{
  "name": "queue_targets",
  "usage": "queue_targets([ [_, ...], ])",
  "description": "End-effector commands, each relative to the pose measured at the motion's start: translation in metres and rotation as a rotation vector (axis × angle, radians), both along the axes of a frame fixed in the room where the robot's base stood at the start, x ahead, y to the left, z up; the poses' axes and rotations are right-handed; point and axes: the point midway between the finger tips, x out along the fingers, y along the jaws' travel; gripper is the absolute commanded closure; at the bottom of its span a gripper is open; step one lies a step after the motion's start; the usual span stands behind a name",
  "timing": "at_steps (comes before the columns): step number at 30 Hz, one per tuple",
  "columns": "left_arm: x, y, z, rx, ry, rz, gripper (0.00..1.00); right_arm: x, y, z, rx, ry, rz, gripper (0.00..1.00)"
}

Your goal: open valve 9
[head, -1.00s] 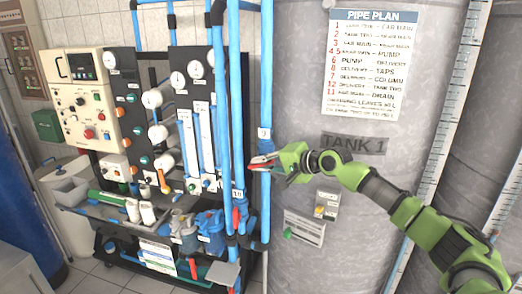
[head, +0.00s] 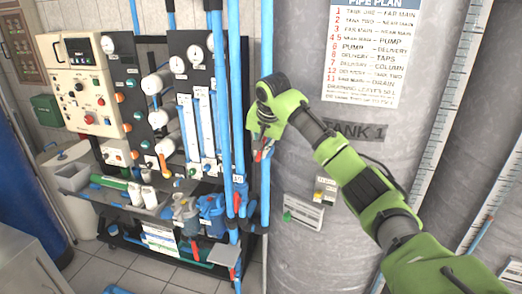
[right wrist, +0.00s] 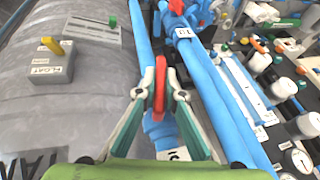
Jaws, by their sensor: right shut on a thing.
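A red lever handle (head: 259,155) belongs to a valve on the blue vertical pipe (head: 265,195) in front of tank 1. My right gripper (head: 262,152) is at this valve, mostly covering it in the head view. In the right wrist view, the fingertips (right wrist: 160,90) are closed on the red handle from both sides, and the handle lies roughly along the pipe. A white label (right wrist: 174,154) below the valve body is partly cut off and I cannot read its number. My left gripper is not in view.
A neighbouring valve with a red handle (head: 237,202) sits on the pipe to the left, under a label reading 10 (head: 238,180). Tank 1 (head: 310,240) stands close on the right, with a small box (head: 325,190) on it. The gauge rack (head: 190,110) is left.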

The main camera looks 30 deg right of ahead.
Motion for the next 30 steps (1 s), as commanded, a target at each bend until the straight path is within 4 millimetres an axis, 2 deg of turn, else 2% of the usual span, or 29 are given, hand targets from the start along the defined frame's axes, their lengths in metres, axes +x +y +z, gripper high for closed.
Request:
queue_targets([
  [12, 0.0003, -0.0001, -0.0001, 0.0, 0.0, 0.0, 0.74, -0.0004, 0.0013, -0.0021, -0.147, 0.18, 0.002, 1.0],
  [30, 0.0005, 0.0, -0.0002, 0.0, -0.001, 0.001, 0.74, -0.0013, 0.0004, -0.0037, -0.176, 0.217, 0.002, 1.0],
])
